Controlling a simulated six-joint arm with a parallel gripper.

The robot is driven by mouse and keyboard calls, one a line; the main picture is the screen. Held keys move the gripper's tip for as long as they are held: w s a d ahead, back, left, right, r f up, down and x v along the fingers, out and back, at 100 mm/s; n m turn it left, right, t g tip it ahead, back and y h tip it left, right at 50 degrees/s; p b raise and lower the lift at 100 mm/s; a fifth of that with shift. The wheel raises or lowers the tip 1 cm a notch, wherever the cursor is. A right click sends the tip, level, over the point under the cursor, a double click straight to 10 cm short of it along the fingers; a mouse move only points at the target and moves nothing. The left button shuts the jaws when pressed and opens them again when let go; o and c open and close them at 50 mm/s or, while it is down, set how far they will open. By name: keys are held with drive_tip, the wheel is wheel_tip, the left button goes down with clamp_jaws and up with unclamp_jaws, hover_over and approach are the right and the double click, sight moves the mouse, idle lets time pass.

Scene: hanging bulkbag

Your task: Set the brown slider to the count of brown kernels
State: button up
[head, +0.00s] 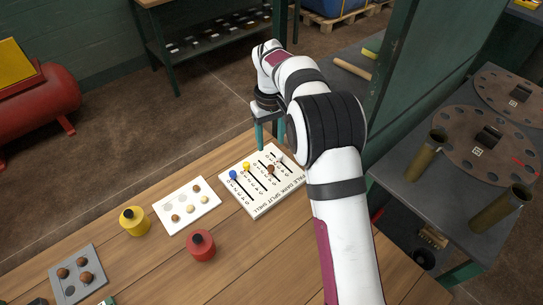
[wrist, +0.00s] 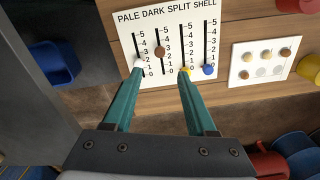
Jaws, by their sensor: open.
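The slider board (head: 262,205) is white with columns PALE, DARK, SPLIT and SHELL. In the wrist view, the brown slider (wrist: 160,51) sits in the DARK column at about 3. The yellow slider (wrist: 185,71) and blue slider (wrist: 208,70) are near 0. My gripper (wrist: 161,75) is open and empty, its fingers on either side of the DARK column's lower end. A white card (head: 168,206) bears several brown and paler kernels; their shades are hard to separate.
A yellow pot (head: 134,221) and a red pot (head: 201,246) stand beside the card. A grey tray (head: 69,291) with several brown kernels lies at the front left. A green post (head: 400,90) stands at the right, beyond my arm.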

sight(270, 167)
wheel_tip(270, 167, down, 10)
drive_tip(key=shift+f, duration=0.15)
clamp_jaws()
idle(1.4)
